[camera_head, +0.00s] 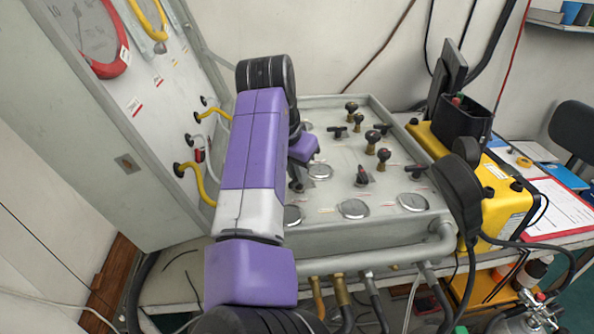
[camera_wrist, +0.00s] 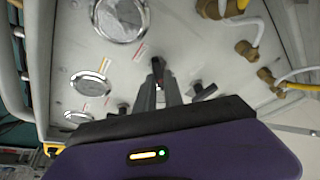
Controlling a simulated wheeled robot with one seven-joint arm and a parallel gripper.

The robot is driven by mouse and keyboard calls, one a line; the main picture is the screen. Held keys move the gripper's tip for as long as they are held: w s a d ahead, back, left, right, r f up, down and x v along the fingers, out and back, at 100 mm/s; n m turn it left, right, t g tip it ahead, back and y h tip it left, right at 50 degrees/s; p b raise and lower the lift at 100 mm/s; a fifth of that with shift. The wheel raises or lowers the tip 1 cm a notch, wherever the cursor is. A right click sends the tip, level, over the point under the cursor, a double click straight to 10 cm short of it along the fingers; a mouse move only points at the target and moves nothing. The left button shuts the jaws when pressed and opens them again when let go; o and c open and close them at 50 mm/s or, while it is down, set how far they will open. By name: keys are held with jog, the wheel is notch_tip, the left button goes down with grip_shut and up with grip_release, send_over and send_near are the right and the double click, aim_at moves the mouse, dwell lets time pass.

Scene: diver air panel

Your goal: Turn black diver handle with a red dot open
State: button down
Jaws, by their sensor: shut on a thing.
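In the wrist view, my gripper's (camera_wrist: 158,86) two grey fingers are closed around a black handle (camera_wrist: 157,66) on the grey panel. A small reddish mark shows at the handle between the fingertips. In the head view my gripper (camera_head: 297,184) is low over the left front of the panel, partly behind my purple arm; the held handle is hidden there. Another black handle with a reddish mark (camera_head: 362,175) stands to the right, free of my gripper. How far the held handle is turned cannot be told.
Round gauges (camera_head: 354,209) line the panel's front. Several black knobs (camera_head: 383,154) and a black T-handle (camera_head: 338,131) stand behind and to the right. Yellow hoses (camera_head: 200,185) hang at the left. A yellow case (camera_head: 502,215) is beyond the panel's right edge.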

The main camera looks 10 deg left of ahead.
jog(key=shift+d+r+p, duration=0.1)
jog(key=shift+p, duration=0.2)
jog(key=shift+d+n+p, duration=0.1)
jog(key=shift+n+p, duration=0.55)
jog(key=shift+n, duration=0.05)
jog(key=n+p, duration=0.1)
jog(key=n+y+p, duration=0.1)
jog(key=n+p, duration=0.1)
jog(key=shift+d+r+y+p, duration=0.15)
jog(key=shift+y+p, duration=0.15)
jog(key=n+y+p, duration=0.1)
jog(key=n+p, duration=0.2)
jog(key=shift+f, duration=0.2)
jog(key=shift+n, duration=0.4)
jog(key=shift+y, duration=0.3)
jog(key=c, duration=1.5)
grip_release()
jog(key=shift+o, duration=0.2)
jog(key=v, duration=0.7)
jog(key=shift+r+b, duration=0.35)
jog(key=shift+b, duration=0.1)
